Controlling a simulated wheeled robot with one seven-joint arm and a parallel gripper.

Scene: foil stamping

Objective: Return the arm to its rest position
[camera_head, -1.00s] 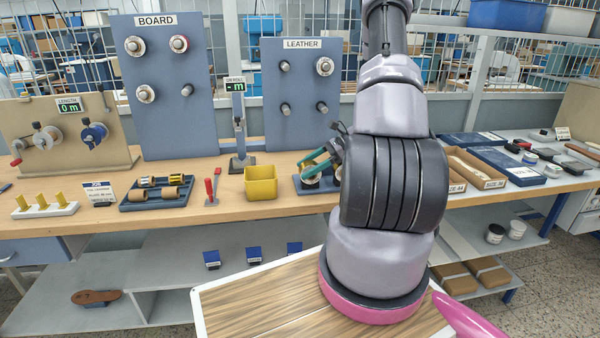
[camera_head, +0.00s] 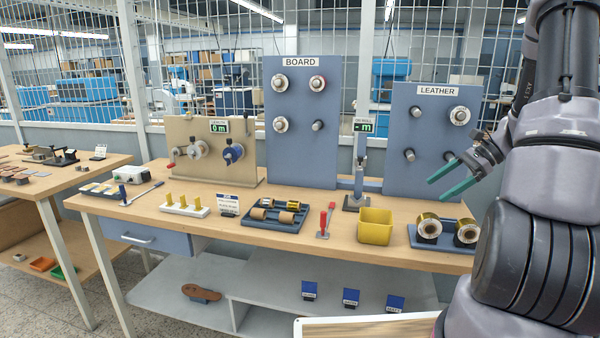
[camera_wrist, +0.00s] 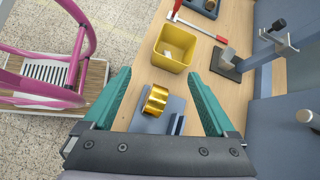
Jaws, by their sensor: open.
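My gripper (camera_head: 446,177) is open and empty, with two teal fingers, in front of the leather board (camera_head: 436,110) and above the right part of the bench. In the wrist view my gripper (camera_wrist: 158,100) looks down with its fingers wide apart. A gold foil roll (camera_wrist: 156,100) on a blue-grey holder (camera_wrist: 150,124) shows between the fingers, below them and not held. In the head view two gold rolls (camera_head: 430,226) stand in the dark holder (camera_head: 444,243) below my gripper. My arm fills the right side of the head view.
A yellow bin (camera_head: 375,227) stands left of the holder, with a red-handled tool (camera_head: 326,220) beside it. A gauge post (camera_head: 357,180) stands behind the bin. A dark tray of rolls (camera_head: 276,215) lies farther left.

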